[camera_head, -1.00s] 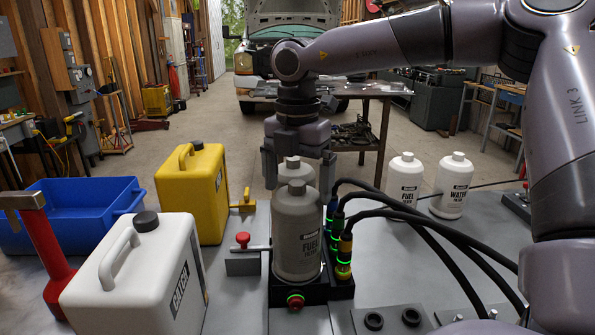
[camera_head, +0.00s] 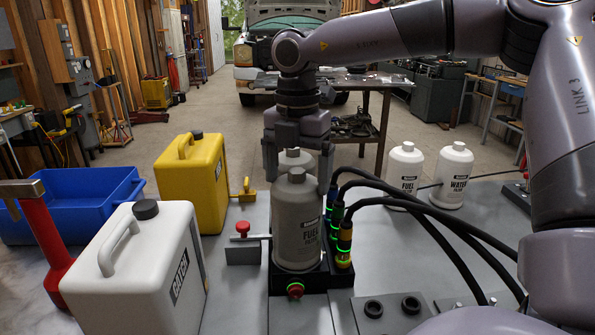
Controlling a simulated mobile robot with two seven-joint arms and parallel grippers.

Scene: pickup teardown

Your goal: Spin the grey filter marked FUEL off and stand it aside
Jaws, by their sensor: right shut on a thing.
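The grey filter marked FUEL (camera_head: 298,225) stands upright in a black holder (camera_head: 315,278) at the middle of the bench. A second grey filter (camera_head: 286,160) stands close behind it, mostly hidden, with its label out of sight. My right gripper (camera_head: 298,176) points straight down from above, its fingers on either side of the FUEL filter's upper part, shut on it. The rear filter shows between the fingers, under the palm. My left gripper is out of view.
White FUEL (camera_head: 405,175) and WATER (camera_head: 452,177) filters stand at the back right. Black hoses (camera_head: 430,212) arch to the holder's right side. A white jug (camera_head: 135,270), yellow can (camera_head: 193,185), blue bin (camera_head: 75,205) and red-handled tool (camera_head: 42,240) occupy the left.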

